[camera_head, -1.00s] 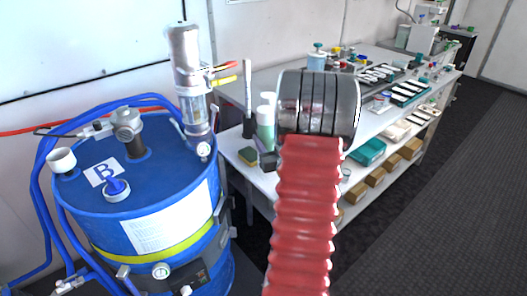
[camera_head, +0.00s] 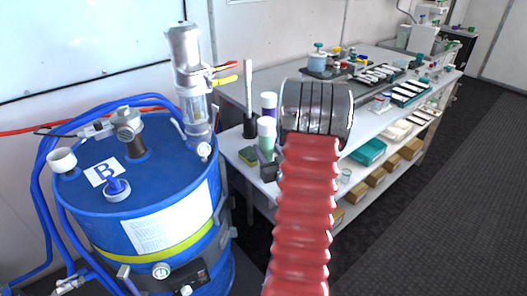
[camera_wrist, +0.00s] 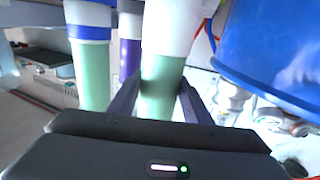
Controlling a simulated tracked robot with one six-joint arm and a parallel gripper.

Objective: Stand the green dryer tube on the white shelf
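The green dryer tube (camera_head: 266,141), with a white top, appears upright above the near-left end of the white bench shelf (camera_head: 233,95). My gripper (camera_wrist: 158,90) has its two dark fingers closed around this tube in the wrist view, where the green and white tube (camera_wrist: 172,45) leans slightly. The gripper also shows as a dark part beside my arm in the head view (camera_head: 270,171). The tube's foot is hidden, so I cannot tell whether it touches the shelf. A second green tube with a blue band (camera_wrist: 90,75) is left of the gripper in the wrist view.
A purple tube (camera_head: 269,103) stands close behind the held tube. A blue drum (camera_head: 150,190) is close at left. Trays and bottles occupy the bench farther right.

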